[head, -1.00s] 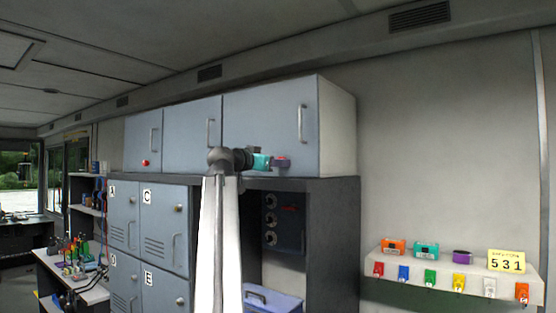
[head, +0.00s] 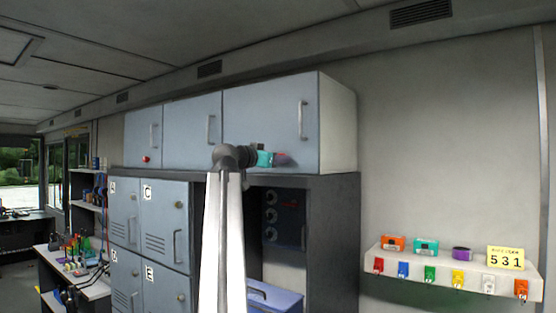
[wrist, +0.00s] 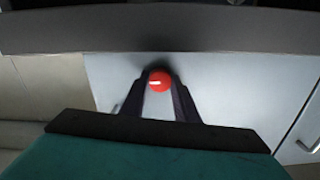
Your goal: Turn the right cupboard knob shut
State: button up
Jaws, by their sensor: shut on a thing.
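The right cupboard knob (wrist: 159,84) is round and red with a short white mark, which lies close to level in the wrist view. It sits on the blue-grey cupboard door (wrist: 225,85). My gripper (wrist: 159,73) has its two dark fingers on either side of the knob and is shut on it. In the head view my gripper (head: 283,159) is at the lower edge of the right upper cupboard door (head: 265,115), and it mostly hides the knob there.
Another red knob (head: 145,159) is on the left upper cupboard door. Lettered lockers (head: 165,225) stand below. A shelf (head: 450,268) with coloured tags and small boxes is on the right wall. An open bay with a blue bin (head: 272,298) is under the cupboards.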

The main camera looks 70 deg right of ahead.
jog(key=shift+n, duration=0.3)
jog(key=n+b, duration=0.1)
jog(key=n, duration=0.7)
jog(key=shift+n, duration=0.3)
jog(key=n+p, duration=0.1)
jog(key=n, duration=0.3)
jog(key=shift+r, duration=0.1)
jog(key=n+p, duration=0.2)
jog(key=n, duration=0.2)
jog(key=shift+n, duration=0.3)
jog(key=o, duration=1.1)
jog(key=shift+a, duration=0.1)
